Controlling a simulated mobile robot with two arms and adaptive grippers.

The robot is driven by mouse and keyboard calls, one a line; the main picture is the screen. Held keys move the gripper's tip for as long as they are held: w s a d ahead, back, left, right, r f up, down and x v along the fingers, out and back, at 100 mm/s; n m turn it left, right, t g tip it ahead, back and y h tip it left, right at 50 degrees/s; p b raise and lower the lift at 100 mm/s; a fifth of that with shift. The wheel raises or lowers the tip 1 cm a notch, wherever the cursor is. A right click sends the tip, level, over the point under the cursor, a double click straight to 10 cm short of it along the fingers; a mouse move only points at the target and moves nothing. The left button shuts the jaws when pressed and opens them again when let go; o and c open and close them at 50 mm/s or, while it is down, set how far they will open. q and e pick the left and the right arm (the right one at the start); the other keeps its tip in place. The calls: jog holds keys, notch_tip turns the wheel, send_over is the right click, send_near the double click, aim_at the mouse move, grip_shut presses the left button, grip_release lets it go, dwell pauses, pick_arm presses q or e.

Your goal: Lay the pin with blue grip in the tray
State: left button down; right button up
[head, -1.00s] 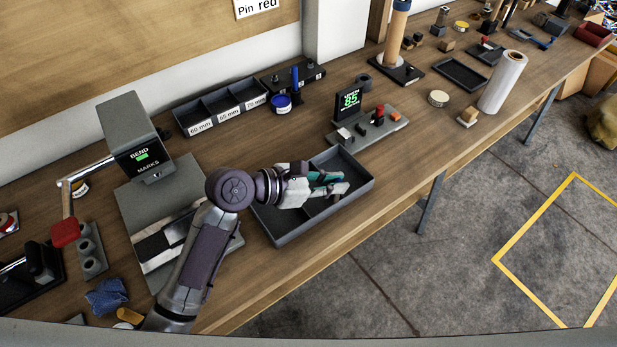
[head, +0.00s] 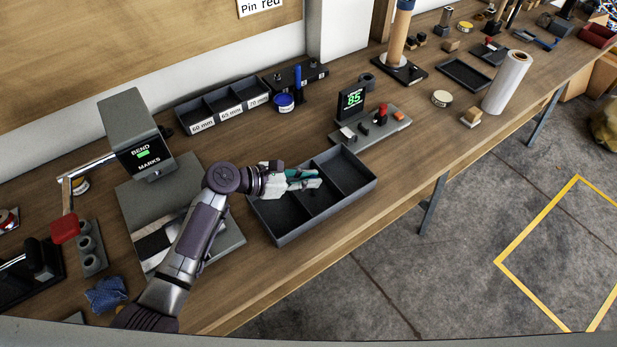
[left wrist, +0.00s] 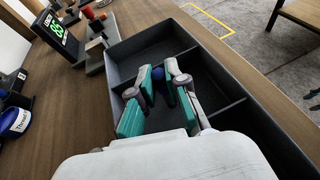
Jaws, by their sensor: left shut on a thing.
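My left gripper (head: 318,179) is above the dark grey tray (head: 330,208), which has dividers and lies near the bench's front edge. In the left wrist view its teal-padded fingers (left wrist: 165,80) are closed around a small blue piece, the pin with blue grip (left wrist: 158,74). Most of the pin is hidden by the fingers, and its tip cannot be made out. The tray also shows in the left wrist view (left wrist: 235,80), below and beyond the fingers, and its visible compartments look empty. My right gripper is out of view.
A gauge stand with a green 85 display (head: 352,102) stands just behind the tray. A bin marked 60, 65 and 70 mm (head: 222,108), blue tape (head: 284,102) and an upright blue-topped piece (head: 298,78) are at the back. The bend machine (head: 135,135) is left.

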pick_arm(q)
jog(key=c, duration=1.2)
grip_release()
jog(key=shift+f, duration=0.1)
jog(key=shift+o, duration=0.2)
jog(key=shift+a+r, duration=0.1)
jog(key=shift+r, duration=0.15)
jog(key=p+v, duration=0.5)
jog(key=v, duration=0.2)
jog(key=shift+p, duration=0.3)
jog(key=shift+s+a, duration=0.1)
